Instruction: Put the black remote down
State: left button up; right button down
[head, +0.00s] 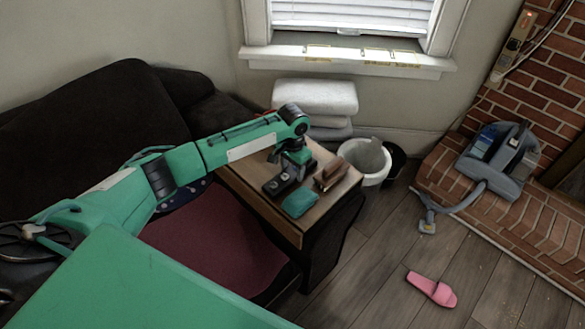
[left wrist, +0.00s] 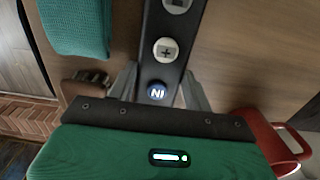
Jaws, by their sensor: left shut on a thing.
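The black remote (head: 276,185) is at the small wooden side table (head: 262,207), low over its top or on it; I cannot tell whether it touches. In the left wrist view the remote (left wrist: 167,45), with round light buttons, runs between the two fingers. My left gripper (head: 292,170) points down and is shut on the remote; it also shows in the left wrist view (left wrist: 160,88). A teal folded item (head: 300,202) lies just right of the remote near the table's front edge. My right gripper is in neither view.
A brown item (head: 331,175) sits on the table's right side. A red mug (left wrist: 262,130) shows in the left wrist view. A white bin (head: 366,163) stands right of the table. A dark sofa (head: 95,115) is at left. A pink slipper (head: 432,289) lies on the floor.

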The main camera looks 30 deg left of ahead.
pick_arm(q)
jog(key=o, duration=1.1)
jog(key=shift+c, duration=0.2)
